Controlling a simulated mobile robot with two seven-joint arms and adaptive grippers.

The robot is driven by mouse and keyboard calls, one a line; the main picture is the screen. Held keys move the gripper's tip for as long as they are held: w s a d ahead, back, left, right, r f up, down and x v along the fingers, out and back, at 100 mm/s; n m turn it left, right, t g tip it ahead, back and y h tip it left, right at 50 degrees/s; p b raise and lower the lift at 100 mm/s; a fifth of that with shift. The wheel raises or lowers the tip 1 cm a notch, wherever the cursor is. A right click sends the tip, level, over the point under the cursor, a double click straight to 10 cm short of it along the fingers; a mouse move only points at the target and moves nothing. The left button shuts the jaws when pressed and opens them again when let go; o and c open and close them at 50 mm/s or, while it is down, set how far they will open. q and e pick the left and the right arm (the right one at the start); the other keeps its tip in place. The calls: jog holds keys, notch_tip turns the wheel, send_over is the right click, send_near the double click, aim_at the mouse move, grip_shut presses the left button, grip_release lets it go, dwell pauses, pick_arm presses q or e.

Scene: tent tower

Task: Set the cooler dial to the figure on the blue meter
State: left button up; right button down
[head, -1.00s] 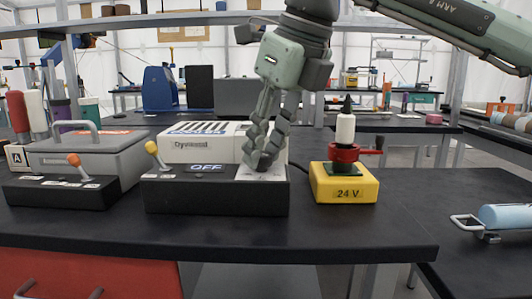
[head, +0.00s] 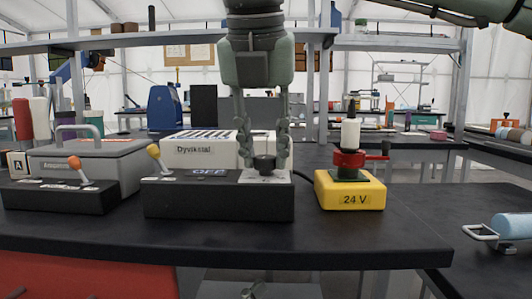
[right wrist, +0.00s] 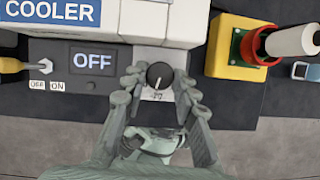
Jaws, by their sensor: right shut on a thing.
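The cooler's black dial (right wrist: 160,75) sits on a pale plate at the right end of the black control box (head: 220,202). It also shows in the head view (head: 264,164). My right gripper (head: 263,160) points straight down, its fingers on either side of the dial, shut on it. No meter figure is readable; a blue upright device (head: 163,108) stands behind. My left gripper is out of view.
A yellow 24 V box (head: 350,198) with a red handle stands right of the control box. Left are a grey lidded case (head: 85,160) and a black box with an orange-tipped lever (head: 60,196). The white cooler unit (head: 195,150) is behind. The front bench strip is clear.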

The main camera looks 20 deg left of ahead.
jog(key=m+h, duration=0.1)
jog(key=m, duration=0.1)
jog(key=shift+a+r+m, duration=0.1)
jog(key=shift+a+m, duration=0.05)
jog(key=shift+m, duration=0.25)
jog(key=m+h, duration=0.1)
jog(key=m, duration=0.1)
jog(key=shift+a+m, duration=0.1)
jog(key=shift+m, duration=0.3)
jog(key=shift+m+p, duration=0.3)
pick_arm(q)
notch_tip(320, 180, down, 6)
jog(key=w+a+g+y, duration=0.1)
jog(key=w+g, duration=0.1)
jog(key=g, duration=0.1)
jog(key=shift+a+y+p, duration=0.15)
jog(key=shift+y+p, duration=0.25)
jog(key=shift+p, duration=0.05)
pick_arm(e)
jog(key=shift+w+a+m+g+h, duration=0.1)
jog(key=shift+m+g+h, duration=0.5)
jog(key=shift+m, duration=1)
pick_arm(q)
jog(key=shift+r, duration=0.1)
pick_arm(e)
jog(key=c, duration=1.5)
grip_release()
jog(key=shift+o, duration=0.2)
jog(key=v, duration=0.7)
